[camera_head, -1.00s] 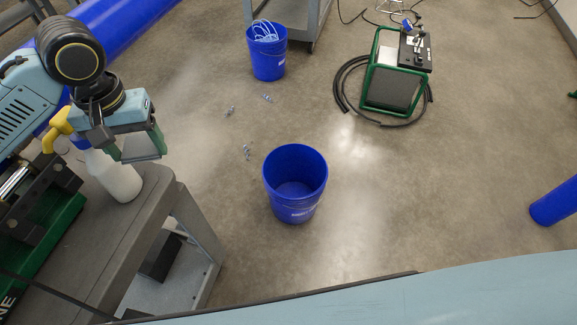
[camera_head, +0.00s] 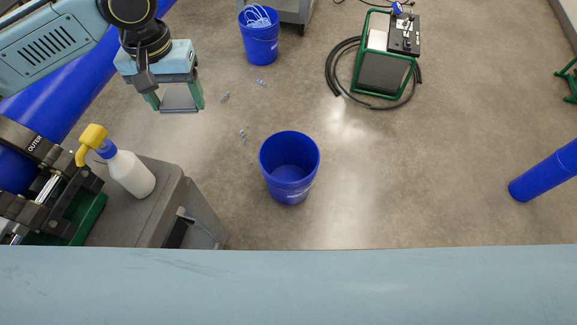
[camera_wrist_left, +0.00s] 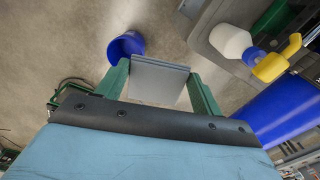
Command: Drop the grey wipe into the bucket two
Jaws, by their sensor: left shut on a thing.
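My left gripper (camera_head: 176,98) is shut on the grey wipe (camera_head: 181,97), a flat grey piece between its green fingers. The wipe also shows in the left wrist view (camera_wrist_left: 158,82), spanning the two fingers. The gripper is in the air, up and left of an empty blue bucket (camera_head: 275,174) that stands upright on the floor. A second blue bucket (camera_head: 261,50), further back, has white and light blue looped pieces in it. I cannot tell which bucket is number two. In the left wrist view one blue bucket (camera_wrist_left: 124,46) shows beyond the wipe. My right gripper is not in view.
A spray bottle (camera_head: 130,175) with a yellow head stands on the grey cart (camera_head: 170,205) at left. Small pieces (camera_head: 243,135) lie on the floor. A green-framed machine (camera_head: 385,68) with a black hose stands at the back right. Floor around the empty bucket is mostly clear.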

